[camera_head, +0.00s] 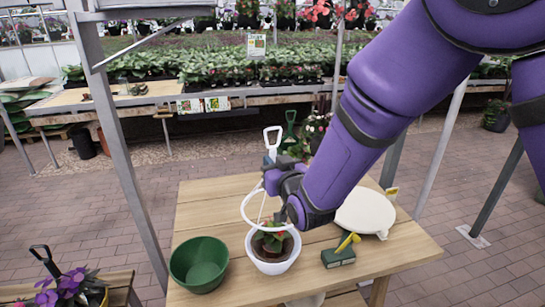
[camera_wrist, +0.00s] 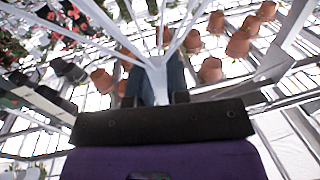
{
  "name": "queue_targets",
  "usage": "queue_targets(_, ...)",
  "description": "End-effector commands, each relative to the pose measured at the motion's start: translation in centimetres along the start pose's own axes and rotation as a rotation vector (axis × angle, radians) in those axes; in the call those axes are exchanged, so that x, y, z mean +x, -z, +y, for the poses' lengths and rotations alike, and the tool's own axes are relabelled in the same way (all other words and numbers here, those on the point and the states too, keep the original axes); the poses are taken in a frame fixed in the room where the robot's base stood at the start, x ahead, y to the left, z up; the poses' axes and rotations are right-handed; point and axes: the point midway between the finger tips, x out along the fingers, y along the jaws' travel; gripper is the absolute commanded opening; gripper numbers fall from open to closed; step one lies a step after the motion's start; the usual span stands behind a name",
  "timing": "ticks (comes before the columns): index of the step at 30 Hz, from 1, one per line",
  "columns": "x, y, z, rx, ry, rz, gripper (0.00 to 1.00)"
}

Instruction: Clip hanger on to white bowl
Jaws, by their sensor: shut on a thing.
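The white bowl (camera_head: 272,266) stands on the wooden table in the head view and holds soil and a small plant (camera_head: 273,241) with green leaves and reddish parts. My gripper (camera_head: 272,174) is shut on the white hanger (camera_head: 244,207), above the bowl. The hanger's hook rises above my gripper, and its ring hangs tilted around the top of the plant, near the bowl's rim. I cannot tell whether ring and rim touch. My forearm hides the ring's right part. In the wrist view the hanger's white strands (camera_wrist: 157,64) meet between my fingers (camera_wrist: 155,97).
A green bowl (camera_head: 199,270) stands left of the white bowl on the table (camera_head: 208,206). A green box with a yellow tool (camera_head: 340,254) and a round white lid-like thing (camera_head: 365,213) are to the right. A grey metal post (camera_head: 122,150) rises at the left.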

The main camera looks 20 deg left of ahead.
Motion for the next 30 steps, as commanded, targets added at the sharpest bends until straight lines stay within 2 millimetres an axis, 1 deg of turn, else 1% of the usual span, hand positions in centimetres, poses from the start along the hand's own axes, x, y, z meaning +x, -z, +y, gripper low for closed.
queue_targets(3,0.0,-1.1,0.0,-0.001,0.0,-0.002,0.0)
queue_targets(30,0.0,-8.8,0.0,-0.001,0.0,-0.001,0.0)
